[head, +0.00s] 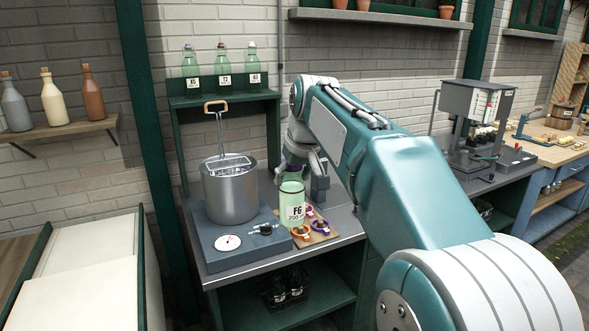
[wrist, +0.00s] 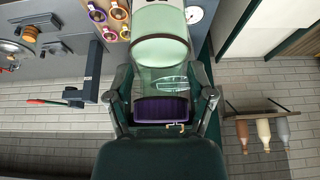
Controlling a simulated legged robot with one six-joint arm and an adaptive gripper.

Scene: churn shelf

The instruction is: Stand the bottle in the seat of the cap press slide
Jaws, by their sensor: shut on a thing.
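A purple band (wrist: 160,110) shows between the jaws. In the head view the bottle is in front of a board of coloured rings; I cannot tell how far above the bench its base is. A grey press-like machine (head: 477,112) stands on the bench at right. My arm hides the bench between, and I cannot make out the slide's seat.
A steel churn (head: 230,190) with a handle stands on a blue-grey base with a dial (head: 228,242), left of the bottle. Purple and orange rings lie on a small board (head: 318,232). Several green bottles stand on the shelf (head: 222,98). A red-handled part (wrist: 48,102) shows at left in the wrist view.

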